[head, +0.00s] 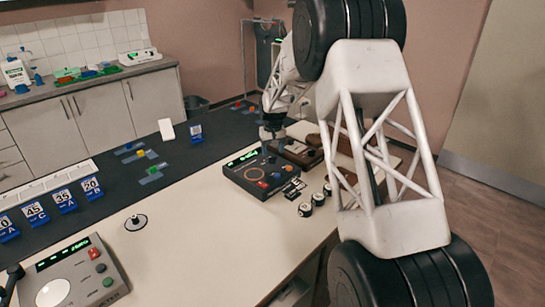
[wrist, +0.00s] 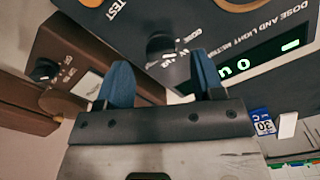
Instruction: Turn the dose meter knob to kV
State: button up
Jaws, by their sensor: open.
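The dose meter (head: 250,181) is a dark box with a green display on the light table in the head view. In the wrist view its panel (wrist: 218,22) reads "DOSE AND LIGHT METER" upside down, and the display (wrist: 262,55) is lit. The black knob (wrist: 160,46) has small white labels beside it; its pointer setting is too small to read surely. My gripper (wrist: 162,76) is open and empty, with blue fingertips apart on either side of the knob's line and just short of it. In the head view my gripper (head: 270,132) is over the meter's far end.
A brown box (wrist: 88,52) with its own knob (wrist: 44,70) sits close beside the meter. A grey console (head: 75,275) stands at the front left. The table between is mostly clear.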

aim_at(272, 157)
jog(key=shift+f, duration=1.6)
jog(key=c, duration=0.9)
